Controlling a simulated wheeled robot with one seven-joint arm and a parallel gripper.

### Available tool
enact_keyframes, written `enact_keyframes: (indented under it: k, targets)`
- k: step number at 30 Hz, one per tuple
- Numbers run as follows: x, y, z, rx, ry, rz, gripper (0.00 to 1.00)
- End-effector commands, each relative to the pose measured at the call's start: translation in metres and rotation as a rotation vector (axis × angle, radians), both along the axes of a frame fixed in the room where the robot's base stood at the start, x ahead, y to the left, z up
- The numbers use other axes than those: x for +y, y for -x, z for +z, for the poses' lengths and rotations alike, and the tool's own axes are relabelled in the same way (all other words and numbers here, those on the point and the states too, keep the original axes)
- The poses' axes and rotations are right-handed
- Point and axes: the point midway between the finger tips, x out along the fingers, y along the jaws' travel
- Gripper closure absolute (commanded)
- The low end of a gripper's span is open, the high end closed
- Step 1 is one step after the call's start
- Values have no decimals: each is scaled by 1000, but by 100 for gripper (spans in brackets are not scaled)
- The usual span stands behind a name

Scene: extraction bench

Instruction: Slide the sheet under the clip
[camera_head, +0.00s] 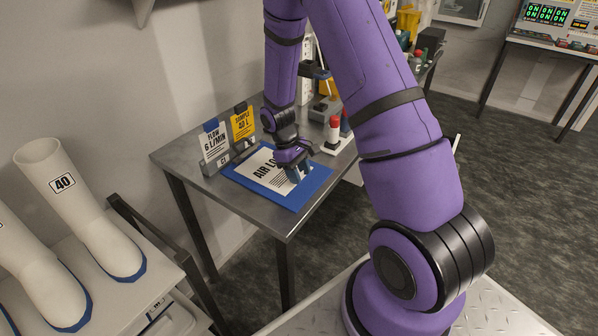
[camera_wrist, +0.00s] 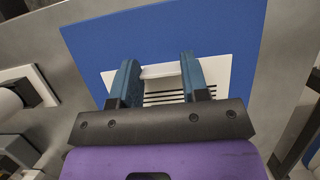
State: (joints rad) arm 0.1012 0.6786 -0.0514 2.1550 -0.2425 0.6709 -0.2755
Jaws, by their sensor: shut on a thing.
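The white sheet (camera_head: 262,174) lies flat on a blue board (camera_head: 293,198) on the grey bench. It bears large letters beginning "AIR LO", partly hidden by my gripper. My gripper (camera_head: 298,174) is low over the sheet's right part. In the wrist view, the two blue fingers stand either side of a pale raised strip (camera_wrist: 160,71) on the sheet (camera_wrist: 215,72), and are shut on it. The blue board (camera_wrist: 180,30) shows around the sheet. I cannot make out a clip on the board; part of the board is hidden by my gripper.
Upright cards reading "FLOW 6 L/MIN" (camera_head: 214,147) and "SAMPLE 40 L" (camera_head: 243,123) stand behind the sheet, with clips at their tops. A white-based item with a red top (camera_head: 334,130) stands right of the gripper. White boots (camera_head: 85,215) stand on a table at left.

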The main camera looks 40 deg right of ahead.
Motion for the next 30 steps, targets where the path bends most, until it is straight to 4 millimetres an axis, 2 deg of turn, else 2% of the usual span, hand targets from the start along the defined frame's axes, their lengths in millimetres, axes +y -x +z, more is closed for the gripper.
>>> enact_keyframes:
  k: [28, 29, 30]
  targets:
    - [0, 0, -2, 1, 0, 0, 79]
    - [0, 0, -2, 1, 0, 0, 56]
    - [0, 0, -2, 1, 0, 0, 47]
